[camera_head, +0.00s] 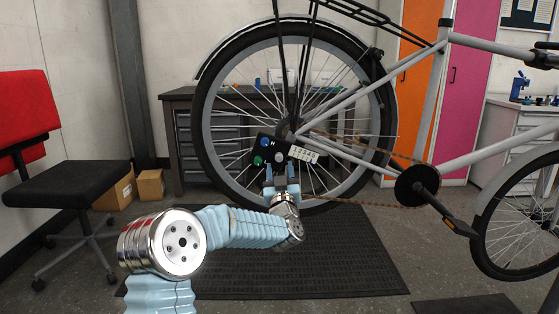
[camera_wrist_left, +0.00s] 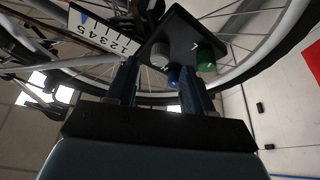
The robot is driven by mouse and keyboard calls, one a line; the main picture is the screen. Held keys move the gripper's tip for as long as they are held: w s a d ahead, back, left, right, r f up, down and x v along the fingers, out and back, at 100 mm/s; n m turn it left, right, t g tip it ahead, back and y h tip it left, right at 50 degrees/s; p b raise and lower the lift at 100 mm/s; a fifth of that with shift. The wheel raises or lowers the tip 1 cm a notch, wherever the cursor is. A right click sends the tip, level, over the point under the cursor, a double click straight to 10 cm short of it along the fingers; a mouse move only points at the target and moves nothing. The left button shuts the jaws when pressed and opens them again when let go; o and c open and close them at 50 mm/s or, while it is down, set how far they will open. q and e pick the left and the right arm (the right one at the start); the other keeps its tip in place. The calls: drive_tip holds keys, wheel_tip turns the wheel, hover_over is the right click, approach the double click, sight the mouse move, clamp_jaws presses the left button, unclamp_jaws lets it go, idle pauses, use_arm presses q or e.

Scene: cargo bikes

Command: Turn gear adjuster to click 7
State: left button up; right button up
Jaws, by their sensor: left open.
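A dark box (camera_head: 270,150) is at the bike's rear wheel hub, with a blue knob (camera_head: 264,141), a green knob (camera_head: 257,161) and a grey knob (camera_head: 278,156). Which one is the gear adjuster I cannot tell. My left gripper (camera_head: 281,172) is open and points up just below the box. In the left wrist view the box (camera_wrist_left: 190,38) lies beyond the open fingers (camera_wrist_left: 160,82). There the grey knob (camera_wrist_left: 160,54) and blue knob (camera_wrist_left: 173,75) appear between or just past the fingertips, and the green knob (camera_wrist_left: 205,60) lies by the right finger. Contact is unclear. My right gripper is out of view.
A white number plate (camera_head: 304,154) sits right of the box. The spoked rear wheel (camera_head: 209,140), chain and crank (camera_head: 417,186) are close by. A black mat (camera_head: 350,255) lies below. A desk (camera_head: 180,97) stands behind, and a chair (camera_head: 70,175) at left.

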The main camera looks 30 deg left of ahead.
sight(279, 160)
use_arm(q)
drive_tip(key=shift+x, duration=1.75)
drive_tip(key=shift+c, duration=0.2)
clamp_jaws()
